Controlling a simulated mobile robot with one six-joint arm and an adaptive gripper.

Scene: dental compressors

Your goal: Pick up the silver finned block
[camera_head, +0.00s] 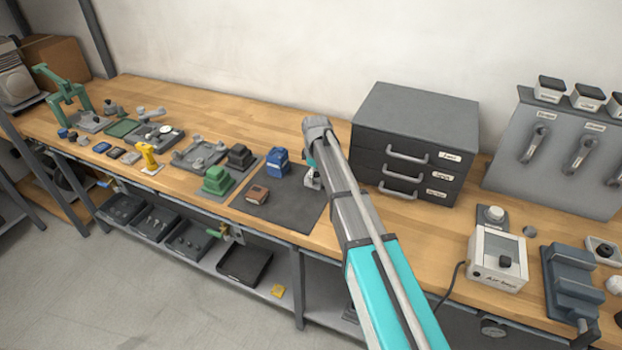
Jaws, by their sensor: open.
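My arm reaches in from the lower right, and its end hangs over the right part of a dark mat (283,211) on the workbench. My gripper (312,183) is small in view and partly covered by my own arm. It is open, low near the mat, just right of a blue block (277,162). I cannot make out a silver finned block for certain. The area behind and under my arm is hidden. No object shows clearly between the fingers.
A brown block (257,195) lies on the mat, with green (217,181) and black (239,157) blocks to its left. A dark drawer cabinet (413,140) stands close on the right. A white box (497,259) sits farther right. Bare wood shows behind the mat.

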